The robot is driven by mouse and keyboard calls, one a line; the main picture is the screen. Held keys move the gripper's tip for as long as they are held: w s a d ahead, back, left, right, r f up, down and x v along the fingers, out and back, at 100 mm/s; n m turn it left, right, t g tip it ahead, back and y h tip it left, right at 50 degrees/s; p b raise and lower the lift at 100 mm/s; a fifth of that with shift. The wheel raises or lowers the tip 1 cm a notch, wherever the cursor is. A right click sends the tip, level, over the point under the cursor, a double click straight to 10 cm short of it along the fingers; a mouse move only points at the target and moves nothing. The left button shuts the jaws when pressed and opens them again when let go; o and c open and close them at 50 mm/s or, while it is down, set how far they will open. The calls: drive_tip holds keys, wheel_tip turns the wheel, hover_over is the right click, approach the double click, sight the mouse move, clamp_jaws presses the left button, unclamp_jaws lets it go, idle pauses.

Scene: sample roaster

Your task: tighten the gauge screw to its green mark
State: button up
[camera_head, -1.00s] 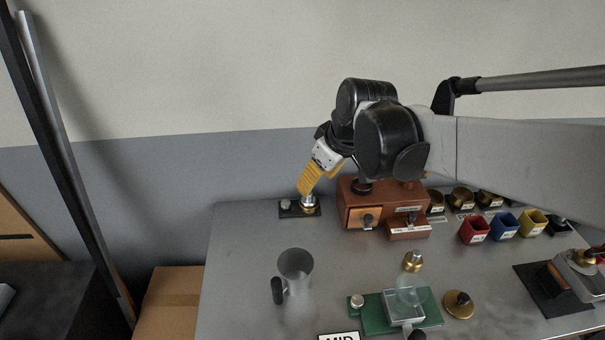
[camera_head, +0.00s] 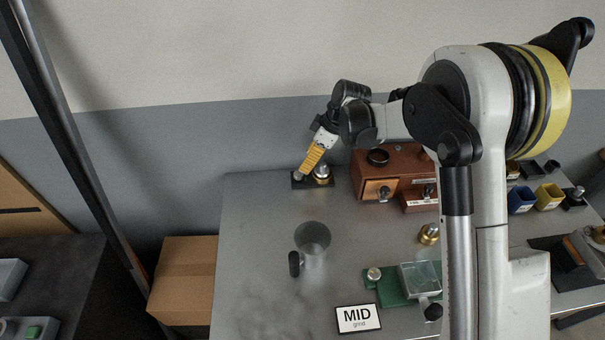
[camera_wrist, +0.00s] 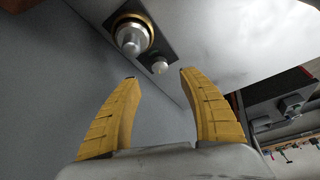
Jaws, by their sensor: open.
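A black plate (camera_head: 312,184) lies at the back left of the metal table. It carries a larger silver knob with a brass-coloured base (camera_head: 322,173) and a smaller pale knob (camera_head: 298,177). I cannot tell for sure which is the gauge screw, and no green mark can be made out there. My gripper (camera_head: 304,172), with yellow fingers, points down at the plate's left part. In the wrist view, my open fingers (camera_wrist: 157,75) have nothing between them. The small knob (camera_wrist: 160,66) lies just beyond the gap, and the larger knob (camera_wrist: 131,37) is farther left.
A brown wooden box with a drawer (camera_head: 381,170) stands right of the plate. A grey mug (camera_head: 312,238) stands in front of it on clear table. A green board (camera_head: 388,291) and a MID sign (camera_head: 358,318) lie near the front. My arm hides part of the table's right side.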

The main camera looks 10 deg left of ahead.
sight(299, 174)
drive_tip(key=b+x, duration=0.2)
drive_tip(key=x, duration=0.6)
drive_tip(key=shift+f, duration=0.15)
clamp_jaws()
